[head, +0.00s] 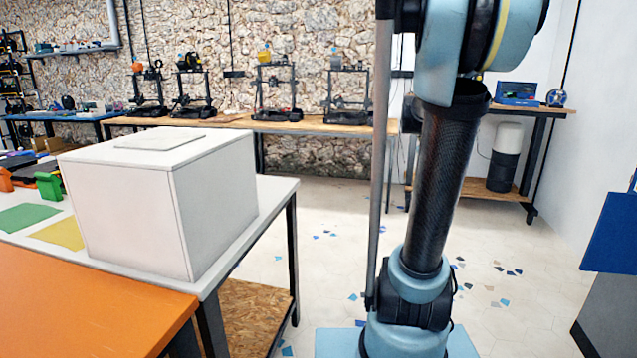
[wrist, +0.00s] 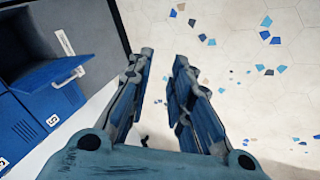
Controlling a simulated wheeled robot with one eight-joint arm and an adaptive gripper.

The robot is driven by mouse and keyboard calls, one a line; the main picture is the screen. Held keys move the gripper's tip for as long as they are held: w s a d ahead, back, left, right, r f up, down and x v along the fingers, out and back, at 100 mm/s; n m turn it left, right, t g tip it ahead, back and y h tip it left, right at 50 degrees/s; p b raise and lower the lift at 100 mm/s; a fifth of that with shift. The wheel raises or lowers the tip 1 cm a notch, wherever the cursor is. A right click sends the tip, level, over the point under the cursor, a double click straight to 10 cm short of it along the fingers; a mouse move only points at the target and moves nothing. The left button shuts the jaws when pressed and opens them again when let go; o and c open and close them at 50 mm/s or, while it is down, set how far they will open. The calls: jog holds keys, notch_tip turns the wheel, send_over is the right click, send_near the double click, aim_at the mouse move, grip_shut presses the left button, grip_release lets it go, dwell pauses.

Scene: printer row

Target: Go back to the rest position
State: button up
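My gripper (wrist: 164,62) shows in the wrist view, pointing out over the pale tiled floor (wrist: 240,60). Its two fingers are apart with only floor between them, so it is open and empty. In the head view my arm stands upright at the right of centre, and its gripper end is out of the frame.
A white box (head: 140,220) stands on a white table (head: 275,190) at left, beside an orange tabletop (head: 90,305). Printers stand on a wooden bench (head: 330,128) at the back. Floor right of centre is clear.

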jog(key=s+a+f+n+t+y, duration=0.1)
jog(key=s+a+f+n+y, duration=0.1)
jog(key=s+a+f+n, duration=0.2)
jog(key=s+a+f+n+t+y, duration=0.2)
jog(key=s+a+f+n+y, duration=0.1)
jog(key=s+a+f, duration=0.8)
jog(key=a+n, duration=0.1)
jog(key=a, duration=0.3)
jog(key=shift+s+a, duration=0.3)
jog(key=shift+a, duration=0.1)
jog(key=shift+d, duration=0.1)
